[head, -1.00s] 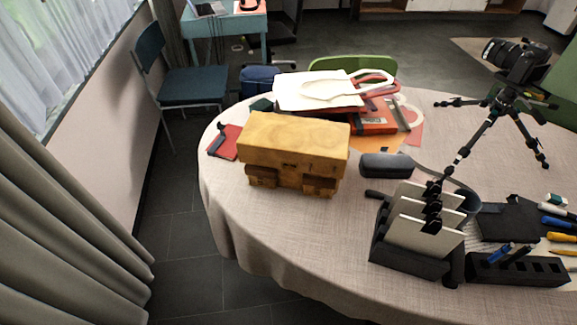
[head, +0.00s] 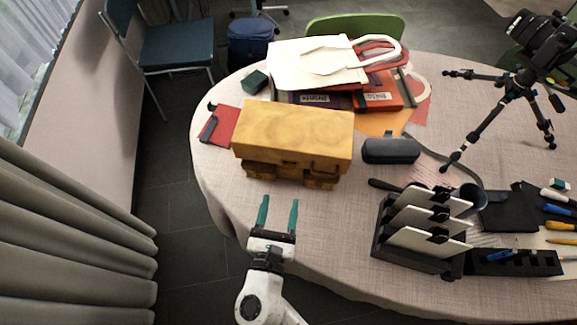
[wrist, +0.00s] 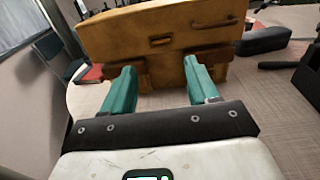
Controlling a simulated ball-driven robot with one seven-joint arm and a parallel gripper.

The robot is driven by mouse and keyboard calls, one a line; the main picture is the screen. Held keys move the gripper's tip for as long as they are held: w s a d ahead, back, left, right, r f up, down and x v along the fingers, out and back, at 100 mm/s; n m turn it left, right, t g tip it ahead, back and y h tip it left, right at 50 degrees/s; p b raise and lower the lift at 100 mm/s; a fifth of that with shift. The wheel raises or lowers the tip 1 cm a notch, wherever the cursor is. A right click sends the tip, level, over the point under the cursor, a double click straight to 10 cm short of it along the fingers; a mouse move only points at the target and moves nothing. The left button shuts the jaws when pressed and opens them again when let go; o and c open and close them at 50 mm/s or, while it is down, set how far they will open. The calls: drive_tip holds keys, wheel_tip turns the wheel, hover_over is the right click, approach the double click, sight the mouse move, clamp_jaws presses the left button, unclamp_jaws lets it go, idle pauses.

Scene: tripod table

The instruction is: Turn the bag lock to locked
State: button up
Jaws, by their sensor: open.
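The bag (head: 293,137) is a tan-yellow leather bag with darker pockets low on its front, standing upright on the round table. In the wrist view the bag (wrist: 140,28) fills the upper part, and a small dark slot-like lock (wrist: 160,40) shows on its front. I cannot tell how the lock is turned. My gripper (head: 278,215) has two teal fingers, open and empty. It is in front of the bag, near the table's front edge, pointing at the bag and apart from it.
A black holder with white panels (head: 400,262) stands right of my gripper. A dark case (head: 391,150) lies right of the bag, and a red notebook (head: 220,125) lies left of it. A camera tripod (head: 503,100) stands at the right. The cloth directly before the bag is clear.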

sight(288, 168)
drive_tip(key=w, duration=0.6)
drive_tip(key=w+d, duration=0.1)
drive_tip(key=w, duration=0.1)
drive_tip(key=shift+w+p, duration=0.35)
drive_tip(key=shift+w, duration=0.05)
drive_tip(key=c, duration=1)
drive_tip(key=shift+c, duration=0.3)
